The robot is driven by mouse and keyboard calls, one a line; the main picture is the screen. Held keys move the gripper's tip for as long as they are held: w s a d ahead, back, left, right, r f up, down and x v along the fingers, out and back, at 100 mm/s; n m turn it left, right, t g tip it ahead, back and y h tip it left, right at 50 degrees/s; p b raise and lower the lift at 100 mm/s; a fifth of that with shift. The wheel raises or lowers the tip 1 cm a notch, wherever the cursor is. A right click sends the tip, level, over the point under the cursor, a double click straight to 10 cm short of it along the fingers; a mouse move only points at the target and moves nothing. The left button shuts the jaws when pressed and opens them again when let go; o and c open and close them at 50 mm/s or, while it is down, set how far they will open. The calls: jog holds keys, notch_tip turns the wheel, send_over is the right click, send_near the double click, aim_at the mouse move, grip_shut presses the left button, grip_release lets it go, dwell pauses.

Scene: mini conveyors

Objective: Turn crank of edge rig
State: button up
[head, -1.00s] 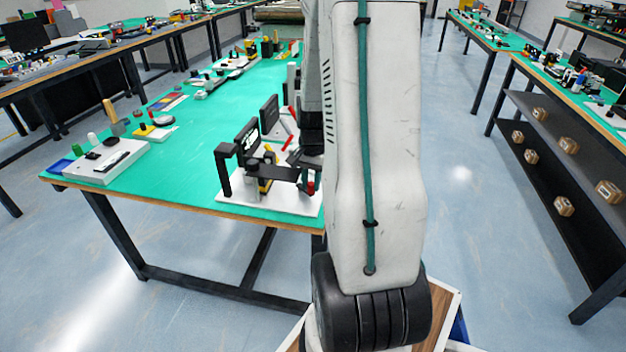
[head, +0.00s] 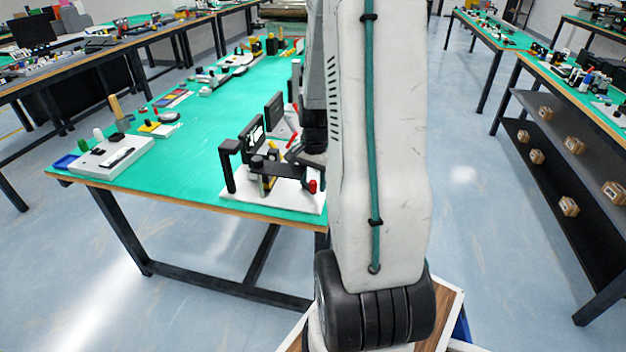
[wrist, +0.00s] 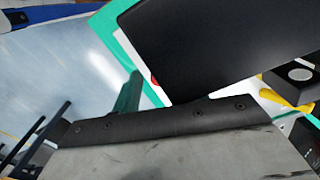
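The edge rig stands on a white base plate (head: 283,197) at the near right corner of the green table in the head view. It has a black frame (head: 228,165), a dark upright panel, yellow parts and a flat dark bar with a round black knob (head: 257,162). A red-tipped part (head: 312,186) shows at its right. I cannot tell which part is the crank. My gripper (head: 314,152) is at the rig's right side, mostly hidden behind my arm. Its fingers cannot be made out. In the wrist view a large dark panel (wrist: 220,50) fills the upper right.
A second dark panel rig stands just behind on the green table (head: 190,150). A white box (head: 112,158) with small parts lies at the table's left end. Open floor (head: 200,290) is in front. A dark shelf (head: 560,150) with small brown boxes stands at the right.

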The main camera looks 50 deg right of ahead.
aim_at(314, 182)
jog(key=shift+r, duration=0.1)
jog(key=r, duration=0.7)
jog(key=shift+s+r, duration=0.2)
jog(key=shift+r, duration=0.1)
